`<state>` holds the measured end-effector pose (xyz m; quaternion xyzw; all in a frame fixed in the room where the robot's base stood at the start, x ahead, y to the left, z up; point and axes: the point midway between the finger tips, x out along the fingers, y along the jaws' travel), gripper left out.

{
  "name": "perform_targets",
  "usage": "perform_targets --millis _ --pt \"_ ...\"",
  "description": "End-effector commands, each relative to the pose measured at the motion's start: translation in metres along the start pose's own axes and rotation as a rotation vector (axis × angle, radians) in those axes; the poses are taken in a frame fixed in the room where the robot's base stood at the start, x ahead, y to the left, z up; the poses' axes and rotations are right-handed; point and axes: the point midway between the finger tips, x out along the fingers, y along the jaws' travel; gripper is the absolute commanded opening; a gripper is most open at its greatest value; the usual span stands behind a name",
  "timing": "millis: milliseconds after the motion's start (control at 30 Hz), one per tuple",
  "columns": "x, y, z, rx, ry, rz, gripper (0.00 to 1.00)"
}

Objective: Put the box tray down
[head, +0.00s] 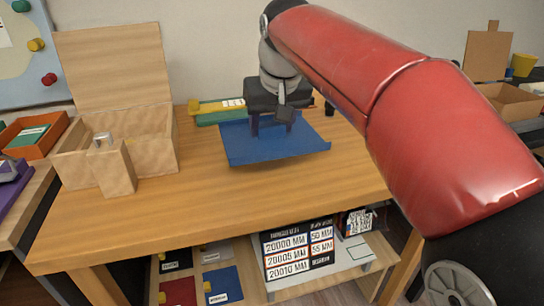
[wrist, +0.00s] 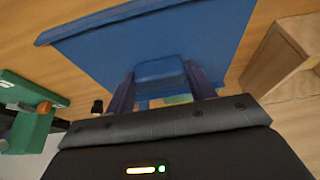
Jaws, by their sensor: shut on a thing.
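The box tray (head: 245,150) is a flat, blue, shallow piece with a slightly raised edge, over the middle of the wooden table (head: 230,190). My gripper (head: 271,127) is over it, fingers pointing down. In the wrist view, my gripper (wrist: 160,88) is shut on a blue block-like grip of the tray (wrist: 150,40). The tray looks slightly tilted and very close to the tabletop. I cannot tell whether it touches the wood. The part behind the fingers is hidden.
An open wooden box (head: 158,150) with its lid raised stands left of the tray, a small wooden block-like holder (head: 113,170) at its front. A green and yellow item (head: 213,112) lies just behind the tray. The table's front and right are clear.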

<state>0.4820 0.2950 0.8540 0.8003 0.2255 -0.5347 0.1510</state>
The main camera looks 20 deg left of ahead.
Motion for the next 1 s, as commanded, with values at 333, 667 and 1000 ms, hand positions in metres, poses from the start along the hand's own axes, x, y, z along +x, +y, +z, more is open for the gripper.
perform_targets --millis 333,667,1000 --pt "0.038 -0.001 0.016 -0.001 0.0 -0.001 0.28" --pt "0.057 0.0 0.024 0.0 0.002 -0.001 0.28" --pt "0.059 0.0 0.025 0.0 0.0 0.0 0.67"
